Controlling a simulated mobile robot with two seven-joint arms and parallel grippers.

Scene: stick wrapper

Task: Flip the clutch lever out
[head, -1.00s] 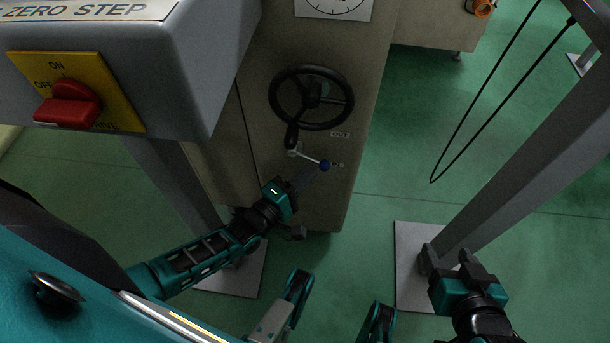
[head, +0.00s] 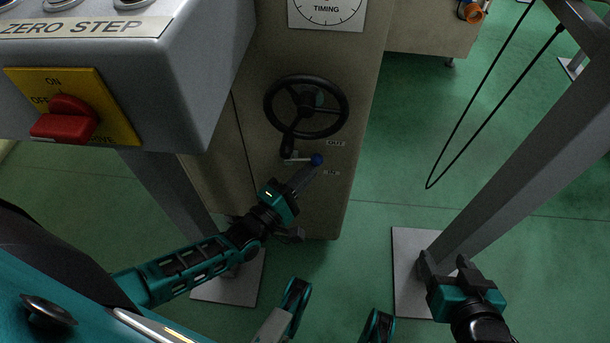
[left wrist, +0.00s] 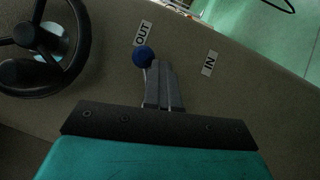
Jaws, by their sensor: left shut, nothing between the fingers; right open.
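The clutch lever, a short pale rod (head: 298,159) with a blue ball knob (head: 317,159), sticks out to the right on the beige machine panel below the handwheel. The knob (left wrist: 143,56) also shows in the left wrist view, close to the OUT label (left wrist: 142,33) and away from the IN label (left wrist: 209,63). My left gripper (head: 307,176) is shut and empty, with its fingertips just below the knob; in the left wrist view the fingertips (left wrist: 157,66) are at the knob's lower right, seeming to touch it. My right gripper (head: 446,266) is open and empty, far to the right.
A black handwheel (head: 306,106) with a crank handle sits just above the lever. A grey control box (head: 185,60) with a red switch (head: 66,119) overhangs at upper left. A grey post (head: 510,145) stands at right. Green floor is open between.

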